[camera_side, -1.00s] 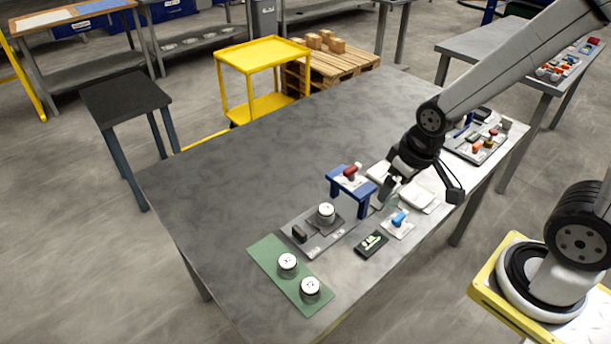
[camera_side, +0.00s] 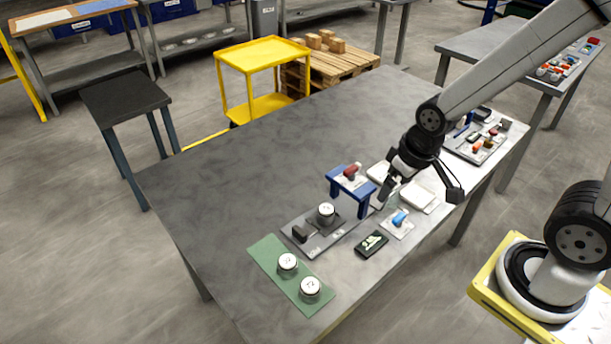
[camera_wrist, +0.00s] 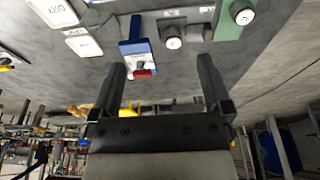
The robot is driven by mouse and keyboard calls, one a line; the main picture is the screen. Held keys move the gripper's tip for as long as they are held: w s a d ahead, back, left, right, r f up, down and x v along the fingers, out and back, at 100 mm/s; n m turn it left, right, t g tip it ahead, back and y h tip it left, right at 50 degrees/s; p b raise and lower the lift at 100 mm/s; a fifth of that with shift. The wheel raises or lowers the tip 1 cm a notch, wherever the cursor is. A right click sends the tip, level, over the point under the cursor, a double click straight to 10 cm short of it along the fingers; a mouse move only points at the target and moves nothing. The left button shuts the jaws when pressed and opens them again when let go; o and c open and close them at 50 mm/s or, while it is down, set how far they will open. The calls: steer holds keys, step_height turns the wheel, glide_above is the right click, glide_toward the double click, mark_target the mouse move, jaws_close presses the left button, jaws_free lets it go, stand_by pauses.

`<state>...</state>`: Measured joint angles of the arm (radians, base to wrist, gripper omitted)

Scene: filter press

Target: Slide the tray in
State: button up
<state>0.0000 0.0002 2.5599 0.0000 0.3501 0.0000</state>
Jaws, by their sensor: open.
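The tray (camera_side: 318,238) is a dark grey plate on the table, with a dark upright handle (camera_side: 299,233) near its left end and a white-topped round filter or cup (camera_side: 326,211) on it. Its right end reaches toward the blue press frame (camera_side: 366,205), which has a red lever on top. The wrist view shows the tray (camera_wrist: 188,22) and the blue frame (camera_wrist: 136,47) beyond my fingers. My gripper (camera_side: 384,196) is just right of the press, above the table. Its two fingers (camera_wrist: 162,72) are spread, with nothing between them.
A green mat (camera_side: 268,253) with two white-topped cups lies left of the tray. A small black display (camera_side: 372,243) and a blue-switch plate (camera_side: 398,223) lie in front of the press. White pads (camera_side: 419,197) lie to its right. The table's back half is clear.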

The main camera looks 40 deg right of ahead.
steer(key=shift+w, duration=0.15)
steer(key=c, duration=0.4)
steer(key=g, duration=0.3)
glide_above(299, 230)
steer(key=f, duration=1.2)
steer(key=shift+s+d+f, duration=0.15)
steer(key=shift+s+d, duration=0.05)
steer(key=shift+d, duration=0.05)
steer(key=shift+c, duration=0.2)
steer(key=shift+w+a+f, duration=0.15)
steer(key=shift+a+f, duration=0.05)
steer(key=shift+f, duration=0.1)
steer(key=shift+f, duration=0.1)
steer(key=shift+f, duration=3.8)
jaws_close()
